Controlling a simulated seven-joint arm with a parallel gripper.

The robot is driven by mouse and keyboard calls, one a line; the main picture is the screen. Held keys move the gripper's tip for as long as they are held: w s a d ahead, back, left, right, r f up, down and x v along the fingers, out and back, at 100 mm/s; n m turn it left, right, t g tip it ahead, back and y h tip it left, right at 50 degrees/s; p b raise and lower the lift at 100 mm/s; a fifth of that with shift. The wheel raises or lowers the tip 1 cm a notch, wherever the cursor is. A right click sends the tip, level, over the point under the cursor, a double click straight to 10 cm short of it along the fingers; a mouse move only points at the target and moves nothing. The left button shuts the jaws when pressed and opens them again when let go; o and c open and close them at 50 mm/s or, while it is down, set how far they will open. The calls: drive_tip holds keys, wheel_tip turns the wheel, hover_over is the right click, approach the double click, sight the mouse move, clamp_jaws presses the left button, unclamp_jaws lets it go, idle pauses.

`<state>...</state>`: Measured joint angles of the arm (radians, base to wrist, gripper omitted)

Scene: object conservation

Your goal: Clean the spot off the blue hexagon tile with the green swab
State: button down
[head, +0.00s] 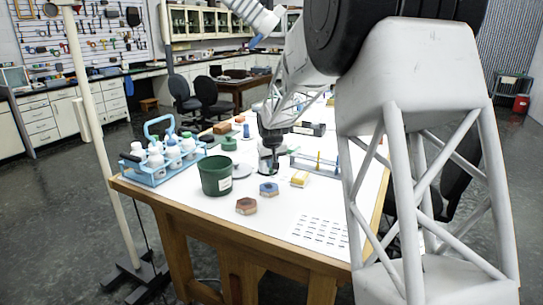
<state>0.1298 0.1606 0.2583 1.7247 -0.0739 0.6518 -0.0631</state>
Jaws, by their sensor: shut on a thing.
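The blue hexagon tile (268,188) lies flat on the white table top, in front of my gripper. A dark spot seems to show on its top, but it is too small to be sure. My gripper (269,160) points down over the table just behind the tile, apart from it. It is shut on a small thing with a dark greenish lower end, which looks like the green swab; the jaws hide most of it.
A reddish-brown hexagon tile (246,206) lies front left of the blue one, a yellow block (300,179) to its right. A green cup (215,176) and a blue bottle rack (152,178) stand left. A low rack (333,168) holds a yellow stick. The front right has a marked sheet (320,231).

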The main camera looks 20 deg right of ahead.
sight(272, 173)
wheel_tip(272, 173, down, 3)
drive_tip(key=shift+r, duration=0.15)
drive_tip(key=shift+s+a+f, duration=0.15)
drive_tip(key=shift+s+a, duration=0.55)
drive_tip(key=shift+s, duration=0.05)
drive_tip(key=shift+s+a+f, duration=0.1)
drive_tip(key=shift+s+a, duration=0.6)
drive_tip(key=shift+s, duration=0.05)
drive_tip(key=shift+s+a, duration=0.45)
drive_tip(key=shift+s, duration=0.1)
drive_tip(key=shift+w+d, duration=0.6)
drive_tip(key=shift+w, duration=0.05)
drive_tip(key=shift+w+d, duration=1.3)
drive_tip(key=shift+w, duration=0.15)
drive_tip(key=shift+s+d+r, duration=0.1)
drive_tip(key=shift+s+d, duration=0.1)
drive_tip(key=shift+s, duration=0.1)
drive_tip(key=shift+s+a, duration=2.05)
drive_tip(key=shift+s, duration=0.25)
drive_tip(key=shift+w+d, duration=2.15)
drive_tip(key=shift+w, duration=0.25)
drive_tip(key=shift+s+a+r, duration=0.1)
drive_tip(key=shift+r, duration=3.9)
